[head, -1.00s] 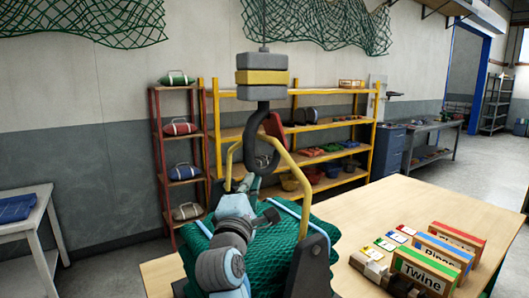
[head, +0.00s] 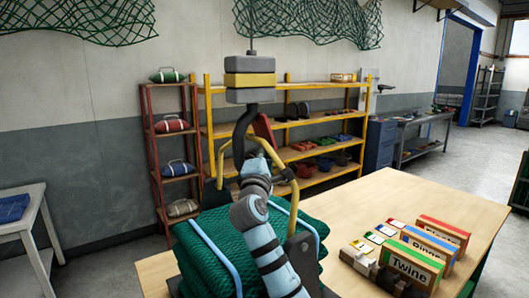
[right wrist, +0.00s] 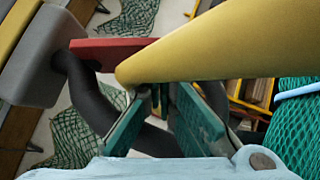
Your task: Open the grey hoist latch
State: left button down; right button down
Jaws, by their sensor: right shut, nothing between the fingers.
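The hoist block (head: 250,80) is grey with a yellow band and hangs on a cable. Below it is a dark hook (head: 239,140) with a red latch (head: 263,129) across its opening side; the latch looks red, not grey. In the right wrist view the latch (right wrist: 105,50) lies beside the dark hook (right wrist: 92,100). My right gripper (head: 258,165) is just below the latch, near the yellow lifting bar (head: 222,155). Its teal fingers (right wrist: 157,97) are shut and empty, their tips partly behind the bar (right wrist: 220,45). The lower hook is hidden by my arm. My left gripper is not in view.
A strapped green net bundle (head: 200,260) lies under the bar on the wooden table (head: 440,205). Boxes such as the Twine box (head: 408,266) stand on the table's right. Red and yellow shelves (head: 207,105) stand behind. The table's far right part is clear.

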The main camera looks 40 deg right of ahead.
jog(key=shift+w, duration=0.15)
jog(key=shift+d+f+n+t+h+b, duration=0.1)
jog(key=shift+d+n+t+h+b, duration=0.25)
jog(key=shift+d+n+t, duration=0.35)
jog(key=shift+a, duration=0.1)
jog(key=w+a+b+v, duration=0.1)
jog(key=w+b+v, duration=0.1)
jog(key=v, duration=1.1)
jog(key=shift+a, duration=0.4)
jog(key=shift+f, duration=0.15)
